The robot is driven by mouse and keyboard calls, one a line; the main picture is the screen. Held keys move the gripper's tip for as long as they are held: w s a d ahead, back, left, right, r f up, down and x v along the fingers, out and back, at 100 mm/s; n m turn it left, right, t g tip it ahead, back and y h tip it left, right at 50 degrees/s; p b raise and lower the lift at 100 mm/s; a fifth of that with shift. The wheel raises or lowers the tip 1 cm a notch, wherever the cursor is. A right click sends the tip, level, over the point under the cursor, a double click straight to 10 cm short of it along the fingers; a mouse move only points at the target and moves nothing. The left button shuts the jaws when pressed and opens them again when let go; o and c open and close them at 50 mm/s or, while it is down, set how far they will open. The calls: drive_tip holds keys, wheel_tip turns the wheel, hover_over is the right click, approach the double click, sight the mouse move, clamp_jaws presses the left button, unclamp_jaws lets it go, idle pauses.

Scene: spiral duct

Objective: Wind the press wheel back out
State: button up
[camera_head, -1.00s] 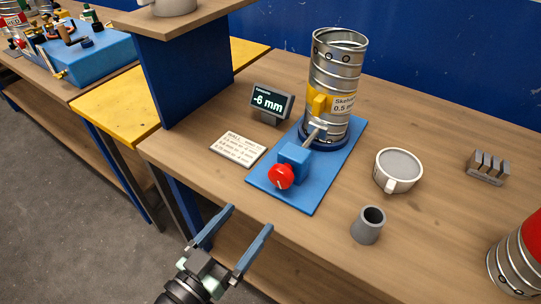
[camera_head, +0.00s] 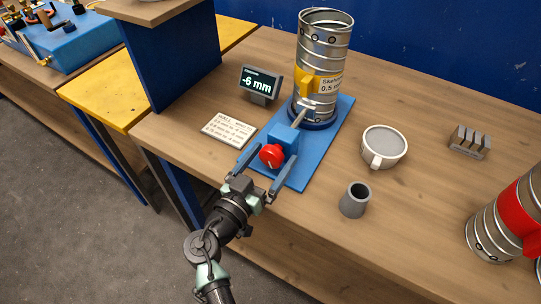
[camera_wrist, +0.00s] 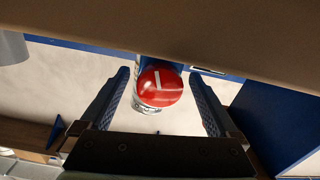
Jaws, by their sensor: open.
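The red press wheel (camera_head: 271,156) sits on the front of a blue block (camera_head: 284,138) on a blue base plate (camera_head: 296,178). A metal rod (camera_head: 300,116) runs from the block toward the spiral duct (camera_head: 322,65), which stands upright with a yellow clamp piece (camera_head: 306,84). The display (camera_head: 260,83) reads -6 mm. My gripper (camera_head: 263,168) is open, with its fingers on either side of the wheel. In the wrist view the wheel (camera_wrist: 160,86), with a white line mark, lies between the fingertips with gaps on both sides.
A printed wall card (camera_head: 230,129) lies left of the plate. A white cup (camera_head: 383,147), a grey cylinder (camera_head: 355,199) and a slotted grey block (camera_head: 470,141) stand to the right. A second duct with a red band (camera_head: 515,212) is at the far right.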

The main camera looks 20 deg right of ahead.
drive_tip(key=shift+c, duration=0.2)
drive_tip(key=c, duration=1.3)
drive_tip(key=shift+c, duration=0.2)
